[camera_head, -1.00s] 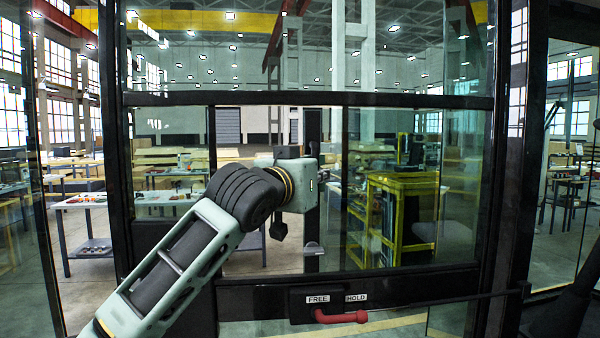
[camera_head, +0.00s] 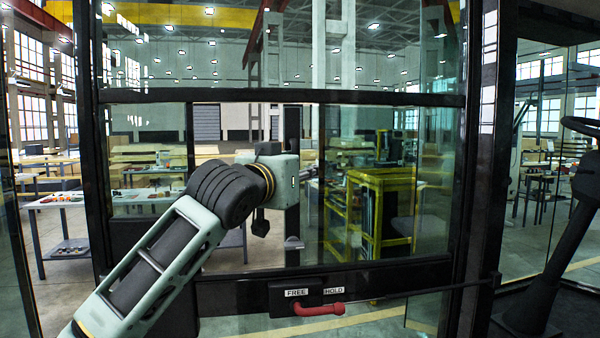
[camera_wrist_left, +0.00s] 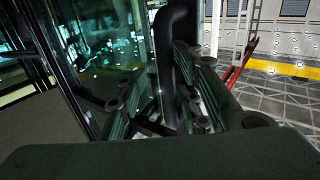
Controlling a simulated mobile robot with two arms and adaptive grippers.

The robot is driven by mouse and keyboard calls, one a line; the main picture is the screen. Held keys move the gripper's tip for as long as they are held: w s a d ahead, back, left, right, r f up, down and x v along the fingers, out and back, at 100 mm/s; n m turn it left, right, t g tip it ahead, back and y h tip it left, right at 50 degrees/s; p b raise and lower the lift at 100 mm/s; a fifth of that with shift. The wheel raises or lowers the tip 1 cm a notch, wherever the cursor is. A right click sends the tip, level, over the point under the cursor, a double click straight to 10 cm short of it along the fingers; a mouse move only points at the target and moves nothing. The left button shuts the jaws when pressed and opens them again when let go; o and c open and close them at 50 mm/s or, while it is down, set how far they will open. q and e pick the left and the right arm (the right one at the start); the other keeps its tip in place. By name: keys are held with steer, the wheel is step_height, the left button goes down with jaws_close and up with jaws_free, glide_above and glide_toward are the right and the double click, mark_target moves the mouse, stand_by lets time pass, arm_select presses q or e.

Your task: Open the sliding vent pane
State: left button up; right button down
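The vent pane (camera_head: 306,200) is in the lower half of the cab window in the head view. Its black upright edge (camera_head: 292,235) stands right of a clear, untinted gap, with the tinted glass to its right. My left gripper is at that edge, mostly hidden behind my pale wrist (camera_head: 285,178). In the left wrist view a dark upright bar (camera_wrist_left: 174,50), which looks like a handle, stands between the fingers of my left gripper (camera_wrist_left: 165,105). Whether they press on it is too dark to tell. My right gripper is not in view.
A red lever (camera_head: 320,308) lies level, pointing right, under the FREE (camera_head: 296,292) and HOLD (camera_head: 334,291) labels on the lower frame. A black bar (camera_head: 440,288) runs right from there. A steering wheel (camera_head: 582,126) stands at the right. Beyond the glass is a yellow rack (camera_head: 378,180).

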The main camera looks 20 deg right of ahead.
arm_select(q)
steer(key=shift+a, duration=0.15)
steer(key=v, duration=1.1)
steer(key=shift+s+a, duration=0.2)
steer(key=shift+s, duration=0.2)
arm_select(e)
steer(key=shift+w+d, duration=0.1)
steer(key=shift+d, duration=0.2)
